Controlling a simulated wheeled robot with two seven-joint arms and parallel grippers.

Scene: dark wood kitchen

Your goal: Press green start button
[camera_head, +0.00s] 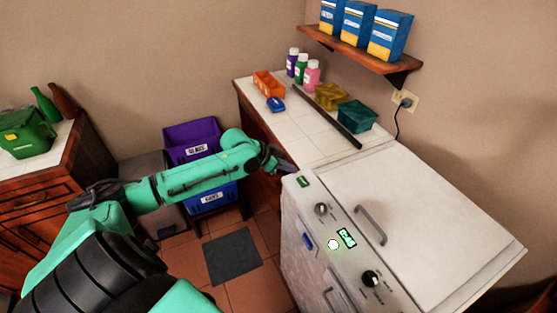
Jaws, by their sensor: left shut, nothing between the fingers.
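The white washer-like machine (410,200) stands at the right, with a control panel along its sloping front edge. On the panel a round button (333,244) glows white with a green halo, beside a small green-lit display (347,238). A small green rectangle (304,181) sits at the panel's far left corner; I cannot tell whether it is a button or a label. My left gripper (289,166) is shut and empty, just beyond that corner near the green rectangle, well away from the glowing button. My right gripper is not in view.
Two knobs (321,209) (371,279) and a grey lid handle (370,225) stick out on the machine. Behind is a tiled counter (305,130) with bottles, an orange bin (268,84) and a teal basket (357,115).

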